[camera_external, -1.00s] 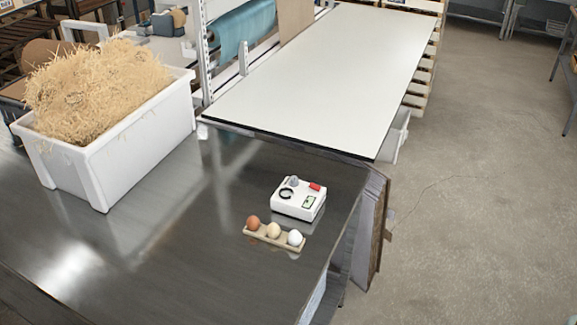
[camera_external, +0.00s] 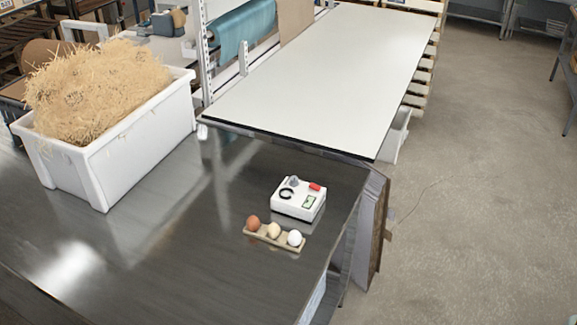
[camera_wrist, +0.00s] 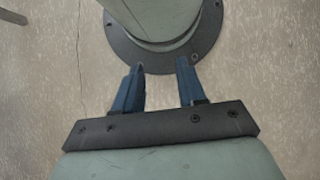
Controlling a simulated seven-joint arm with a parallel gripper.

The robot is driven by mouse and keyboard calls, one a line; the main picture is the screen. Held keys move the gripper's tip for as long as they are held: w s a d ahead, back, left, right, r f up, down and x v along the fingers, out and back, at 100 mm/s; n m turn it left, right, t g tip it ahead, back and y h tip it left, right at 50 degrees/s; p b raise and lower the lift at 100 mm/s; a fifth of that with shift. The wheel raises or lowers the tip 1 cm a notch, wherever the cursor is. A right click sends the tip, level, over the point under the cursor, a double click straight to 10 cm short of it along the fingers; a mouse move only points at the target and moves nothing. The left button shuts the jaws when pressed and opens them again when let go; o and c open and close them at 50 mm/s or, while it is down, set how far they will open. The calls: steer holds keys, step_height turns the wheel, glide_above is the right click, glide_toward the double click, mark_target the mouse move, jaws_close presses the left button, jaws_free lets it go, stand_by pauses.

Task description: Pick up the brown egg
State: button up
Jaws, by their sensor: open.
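The brown egg (camera_external: 253,222) sits at the left end of a small tan holder (camera_external: 262,238) on the dark metal table. A cream egg (camera_external: 273,230) is in the middle of the holder and a white egg (camera_external: 294,238) is at its right end. My gripper (camera_wrist: 160,75) shows only in the wrist view. Its two blue fingers are apart with nothing between them. No egg shows in the wrist view, and my arm is not in the external view.
A white device with a red button (camera_external: 298,200) stands just behind the eggs. A white bin of straw (camera_external: 120,160) stands at the left. A pale worktop (camera_external: 320,80) adjoins behind. The dark table (camera_external: 170,260) is clear left of the eggs.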

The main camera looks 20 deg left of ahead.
steer(key=o, duration=0.6)
